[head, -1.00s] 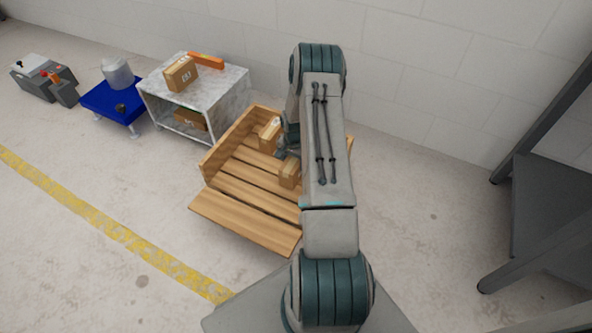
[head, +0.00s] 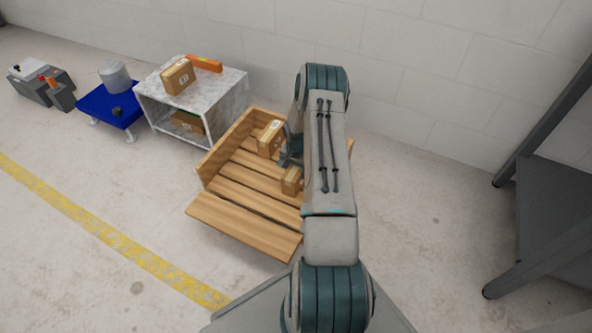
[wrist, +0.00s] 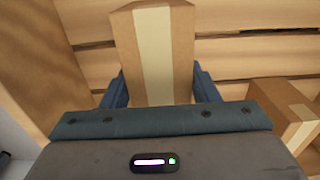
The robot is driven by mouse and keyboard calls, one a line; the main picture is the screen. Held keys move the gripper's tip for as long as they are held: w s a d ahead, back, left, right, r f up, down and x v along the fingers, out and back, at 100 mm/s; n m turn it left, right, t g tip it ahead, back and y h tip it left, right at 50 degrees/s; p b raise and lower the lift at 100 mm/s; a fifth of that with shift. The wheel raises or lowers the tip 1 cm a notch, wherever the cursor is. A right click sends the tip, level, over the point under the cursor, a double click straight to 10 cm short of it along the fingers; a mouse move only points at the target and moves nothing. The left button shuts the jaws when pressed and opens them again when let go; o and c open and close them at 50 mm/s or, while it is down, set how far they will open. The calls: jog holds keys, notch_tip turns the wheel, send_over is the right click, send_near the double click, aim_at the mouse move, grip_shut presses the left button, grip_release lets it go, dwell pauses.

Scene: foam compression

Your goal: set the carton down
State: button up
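A brown carton (wrist: 153,50) with a pale tape strip stands between the two fingers of my gripper (wrist: 160,88) in the wrist view. The fingers press against both its sides. In the head view this carton (head: 270,138) is at the back of the wooden crate-like platform (head: 240,215), near its raised far side. My gripper (head: 289,150) is partly hidden behind my arm. Whether the carton's underside touches the slats cannot be told. A second carton (head: 291,181) sits on the slats nearer to me; it also shows in the wrist view (wrist: 288,110).
A marbled table (head: 225,90) left of the platform bears another carton (head: 178,77) and an orange object (head: 205,64), with a carton (head: 187,122) on its lower shelf. A blue stand (head: 100,110) is farther left. The front slats are clear.

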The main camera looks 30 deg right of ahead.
jog(key=shift+o, duration=1.4)
notch_tip(320, 180, up, 13)
jog(key=p, duration=0.5)
jog(key=s+a+r+n, duration=0.3)
jog(key=a+r, duration=0.4)
jog(key=r, duration=0.4)
jog(key=s+a+r+n, duration=0.25)
jog(key=a+r, duration=0.45)
jog(key=r, duration=0.5)
jog(key=s+a+r+n, duration=0.3)
jog(key=s+a+r, duration=0.2)
jog(key=s, duration=0.5)
jog(key=s+a+r+n+t, duration=0.1)
jog(key=s+a+r+n, duration=0.2)
jog(key=s, duration=0.7)
jog(key=a+r, duration=0.2)
jog(key=a, duration=0.2)
jog(key=shift+s+a+n, duration=0.2)
jog(key=shift+a+n, duration=0.1)
jog(key=shift+n, duration=0.05)
